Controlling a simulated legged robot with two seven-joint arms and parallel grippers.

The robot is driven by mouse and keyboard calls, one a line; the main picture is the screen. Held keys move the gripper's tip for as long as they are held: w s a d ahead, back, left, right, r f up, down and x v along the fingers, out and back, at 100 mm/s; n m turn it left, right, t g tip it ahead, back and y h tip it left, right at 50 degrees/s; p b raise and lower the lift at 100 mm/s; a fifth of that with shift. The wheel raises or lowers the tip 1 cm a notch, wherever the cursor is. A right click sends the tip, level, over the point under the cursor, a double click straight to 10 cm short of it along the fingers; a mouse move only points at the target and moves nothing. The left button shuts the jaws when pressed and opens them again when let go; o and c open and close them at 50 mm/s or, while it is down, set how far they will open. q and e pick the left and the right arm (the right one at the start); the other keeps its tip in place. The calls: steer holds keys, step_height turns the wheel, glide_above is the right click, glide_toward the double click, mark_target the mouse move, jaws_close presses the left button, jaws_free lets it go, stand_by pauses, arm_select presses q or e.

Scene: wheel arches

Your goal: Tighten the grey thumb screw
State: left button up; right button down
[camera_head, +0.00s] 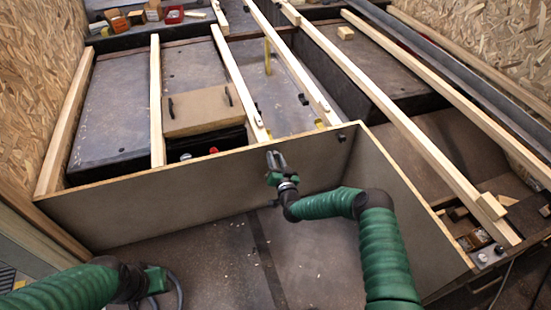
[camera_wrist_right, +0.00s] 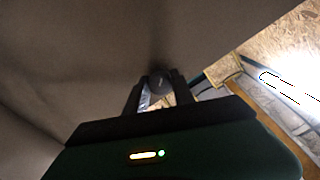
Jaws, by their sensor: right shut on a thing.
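The grey thumb screw (camera_wrist_right: 161,83) shows in the right wrist view as a dark round knob between my right gripper's two fingers, close to a brown-grey panel surface. My right gripper (camera_wrist_right: 158,92) is shut on it. In the head view, my right gripper (camera_head: 276,160) points up at the panel's upper edge, and the fingers hide the screw there. My left gripper (camera_head: 157,280) is low at the left, apart from the panel; its fingers cannot be made out.
The grey-brown panel (camera_head: 150,210) stands upright with a pale top edge and meets a second panel (camera_head: 410,215) at the right. A dark knob (camera_head: 342,137) sits near that corner. Wooden battens (camera_head: 157,100) run behind. A brown box (camera_head: 203,110) stands behind the panel. The floor (camera_head: 205,270) in front is mostly clear.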

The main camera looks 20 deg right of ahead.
steer(key=m, duration=0.3)
steer(key=shift+d+m, duration=0.15)
steer(key=shift+m, duration=0.15)
steer(key=m+b, duration=0.1)
steer(key=m, duration=0.2)
steer(key=shift+f+y, duration=0.1)
steer(key=shift+y, duration=0.2)
steer(key=m+b, duration=0.1)
steer(key=m, duration=0.2)
steer(key=shift+m, duration=0.4)
steer(key=shift+s+d+f+m+y+b, duration=0.15)
steer(key=shift+m+b, duration=0.25)
steer(key=shift+m, duration=0.2)
steer(key=shift+w+a+m+y+b, duration=0.15)
steer(key=shift+m+b, duration=0.2)
steer(key=shift+m, duration=0.25)
steer(key=m+b, duration=0.2)
steer(key=m, duration=0.1)
steer(key=shift+s+d+y, duration=0.1)
steer(key=shift+y, duration=0.2)
steer(key=m+b, duration=0.2)
steer(key=m, duration=0.1)
steer(key=shift+f, duration=0.1)
steer(key=m+b, duration=0.2)
steer(key=m, duration=0.1)
steer(key=shift+y, duration=0.3)
steer(key=shift+m+b, duration=0.5)
steer(key=shift+b, duration=0.05)
steer(key=shift+r, duration=0.2)
